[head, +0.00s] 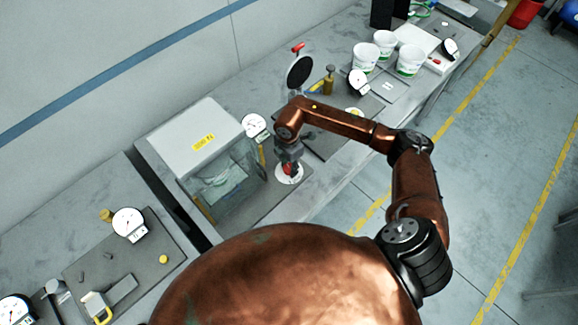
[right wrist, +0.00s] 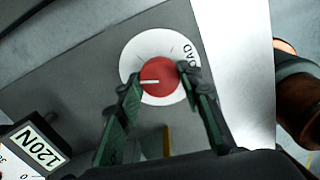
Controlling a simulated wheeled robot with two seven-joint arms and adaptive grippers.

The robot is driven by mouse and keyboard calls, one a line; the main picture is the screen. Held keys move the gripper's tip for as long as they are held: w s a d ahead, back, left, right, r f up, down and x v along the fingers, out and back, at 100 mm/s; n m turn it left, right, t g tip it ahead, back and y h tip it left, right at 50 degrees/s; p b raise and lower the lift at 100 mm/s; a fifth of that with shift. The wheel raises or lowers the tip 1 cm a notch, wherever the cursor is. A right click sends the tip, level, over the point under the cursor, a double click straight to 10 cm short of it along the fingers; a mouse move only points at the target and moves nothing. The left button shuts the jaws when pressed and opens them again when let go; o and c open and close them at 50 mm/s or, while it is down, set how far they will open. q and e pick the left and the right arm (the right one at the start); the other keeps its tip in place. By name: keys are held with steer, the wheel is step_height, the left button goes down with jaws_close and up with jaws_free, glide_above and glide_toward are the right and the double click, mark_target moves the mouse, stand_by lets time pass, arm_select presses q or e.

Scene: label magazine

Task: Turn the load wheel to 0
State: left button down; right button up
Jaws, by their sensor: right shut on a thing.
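The load wheel (right wrist: 159,76) is a red knob with a white pointer line, set on a round white dial (right wrist: 138,50) marked with thin ticks and a partly covered word ending in "OAD". In the right wrist view the pointer lies toward the picture's left. My right gripper (right wrist: 160,85) is shut on the wheel, one finger on each side of it. In the head view my right gripper (head: 288,162) reaches down onto the red wheel, and part of the white dial (head: 290,178) shows below it. I cannot read any 0 mark. My left gripper is not in view.
A grey box with a clear front (head: 195,140) stands left of the wheel. A round gauge (head: 254,125) is close behind my gripper. A label reading 120N (right wrist: 38,148) shows in the wrist view. White tubs (head: 365,57) stand further back on the bench.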

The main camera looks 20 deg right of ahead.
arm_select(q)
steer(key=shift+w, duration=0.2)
arm_select(e)
steer(key=shift+c, duration=0.9)
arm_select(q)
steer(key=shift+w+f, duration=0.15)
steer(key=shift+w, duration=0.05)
arm_select(e)
steer(key=shift+n, duration=0.3)
